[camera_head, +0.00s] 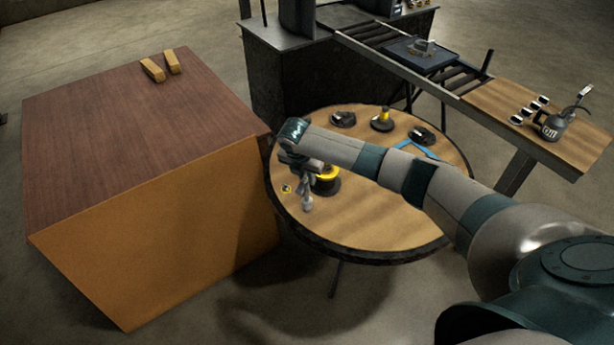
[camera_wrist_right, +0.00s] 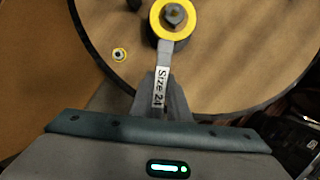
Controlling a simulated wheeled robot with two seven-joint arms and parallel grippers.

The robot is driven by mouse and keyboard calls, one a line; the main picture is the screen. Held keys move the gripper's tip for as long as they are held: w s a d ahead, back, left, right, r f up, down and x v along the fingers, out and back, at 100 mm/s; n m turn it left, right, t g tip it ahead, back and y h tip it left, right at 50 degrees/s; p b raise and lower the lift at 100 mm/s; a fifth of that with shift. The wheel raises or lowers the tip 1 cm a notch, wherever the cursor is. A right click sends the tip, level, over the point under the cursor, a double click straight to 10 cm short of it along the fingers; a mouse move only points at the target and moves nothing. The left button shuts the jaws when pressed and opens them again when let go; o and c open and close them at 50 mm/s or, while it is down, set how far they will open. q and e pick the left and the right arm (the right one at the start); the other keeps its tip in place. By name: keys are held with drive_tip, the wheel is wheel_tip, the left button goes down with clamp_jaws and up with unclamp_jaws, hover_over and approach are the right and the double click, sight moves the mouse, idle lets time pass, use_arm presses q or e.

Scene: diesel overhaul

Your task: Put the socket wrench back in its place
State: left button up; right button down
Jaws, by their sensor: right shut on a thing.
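The socket wrench (camera_wrist_right: 162,78) has a grey handle labelled "Size 24" and points away from my right gripper (camera_wrist_right: 162,115) in the wrist view. My right gripper is shut on its handle; in the head view the gripper (camera_head: 306,196) is over the left part of the round table. At the wrench's far end is a yellow ring (camera_wrist_right: 158,30) around a dark centre piece, above a dark round base. The yellow and black piece (camera_head: 327,184) also shows in the head view, partly behind my wrist. I cannot tell whether the wrench rests on the base. My left gripper is out of view.
The round table (camera_head: 370,222) also bears a small yellow-rimmed ring (camera_head: 287,188), a black-and-yellow stand (camera_head: 382,121), dark round pieces (camera_head: 342,119) and a blue item. A large brown box (camera_head: 120,120) stands close on the left. The table's front is clear.

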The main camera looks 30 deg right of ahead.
drive_tip(key=shift+f, duration=0.15)
idle(0.5)
drive_tip(key=shift+f+b, duration=0.55)
drive_tip(key=shift+f, duration=0.4)
drive_tip(key=c, duration=1)
unclamp_jaws()
drive_tip(key=shift+f, duration=0.1)
drive_tip(key=shift+c, duration=0.2)
wheel_tip(320, 180, up, 7)
drive_tip(key=p, duration=0.6)
drive_tip(key=shift+f, duration=0.2)
drive_tip(key=shift+r+p, duration=0.5)
drive_tip(key=shift+r, duration=0.75)
